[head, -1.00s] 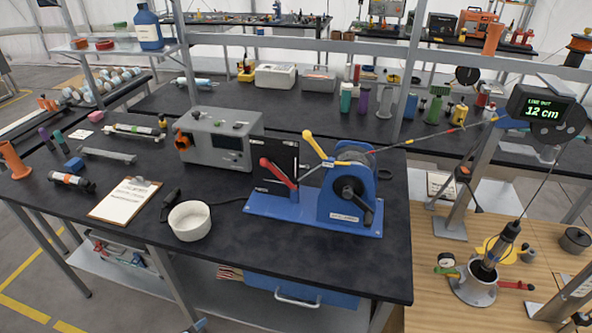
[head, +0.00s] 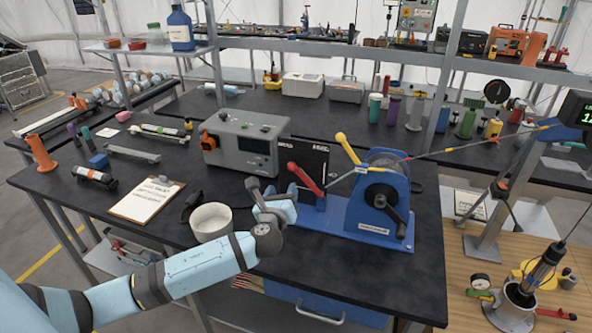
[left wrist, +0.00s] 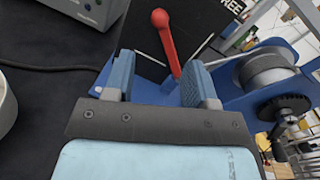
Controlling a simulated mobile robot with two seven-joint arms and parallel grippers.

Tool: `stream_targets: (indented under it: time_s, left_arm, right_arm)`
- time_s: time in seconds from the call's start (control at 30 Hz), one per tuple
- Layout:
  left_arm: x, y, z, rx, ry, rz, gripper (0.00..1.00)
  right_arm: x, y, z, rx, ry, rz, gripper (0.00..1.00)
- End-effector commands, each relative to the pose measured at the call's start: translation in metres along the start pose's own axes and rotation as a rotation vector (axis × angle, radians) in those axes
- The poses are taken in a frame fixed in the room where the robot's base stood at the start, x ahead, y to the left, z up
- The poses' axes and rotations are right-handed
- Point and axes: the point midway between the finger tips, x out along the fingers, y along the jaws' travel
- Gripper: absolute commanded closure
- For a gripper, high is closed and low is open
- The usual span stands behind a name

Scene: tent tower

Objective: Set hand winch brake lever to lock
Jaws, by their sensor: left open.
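The blue hand winch (head: 372,220) stands on the black bench, with a drum, a black crank and a yellow lever (head: 348,148). Its red brake lever (head: 305,178) sits before a black plate (head: 314,158), knob tilted up and left. In the left wrist view the red lever (left wrist: 166,38) shows between and beyond the fingers, and the plate's upper right reads "FREE", partly cut off. My left gripper (head: 273,190) is open and empty, just left of the lever; in the wrist view its fingers (left wrist: 160,70) straddle the lever's line without visible contact. My right gripper is out of view.
A white bowl (head: 210,222) stands close left of my gripper. A grey box instrument (head: 245,145) is behind it. A clipboard (head: 147,199) lies farther left. A cable (head: 450,150) runs from the winch to the post at right.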

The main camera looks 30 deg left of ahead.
Motion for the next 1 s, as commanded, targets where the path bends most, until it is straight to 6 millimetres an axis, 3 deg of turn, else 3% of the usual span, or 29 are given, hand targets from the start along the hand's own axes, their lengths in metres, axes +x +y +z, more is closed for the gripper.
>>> stream_targets:
  time_s: [0.3, 0.5, 0.93, 1.0]
  left_arm:
    - [0.069, -0.001, 0.001, -0.002, 0.000, 0.000, 0.49]
    - [0.097, -0.001, 0.000, -0.003, 0.002, -0.001, 0.49]
    - [0.107, 0.000, -0.001, -0.004, 0.003, -0.002, 0.49]
    - [0.106, 0.000, -0.001, -0.004, 0.003, -0.002, 0.62]
  right_arm:
    - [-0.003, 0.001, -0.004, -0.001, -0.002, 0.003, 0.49]
    - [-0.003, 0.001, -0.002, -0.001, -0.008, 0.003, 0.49]
    - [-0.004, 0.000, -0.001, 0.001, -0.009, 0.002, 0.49]
    - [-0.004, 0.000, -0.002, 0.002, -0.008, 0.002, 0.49]
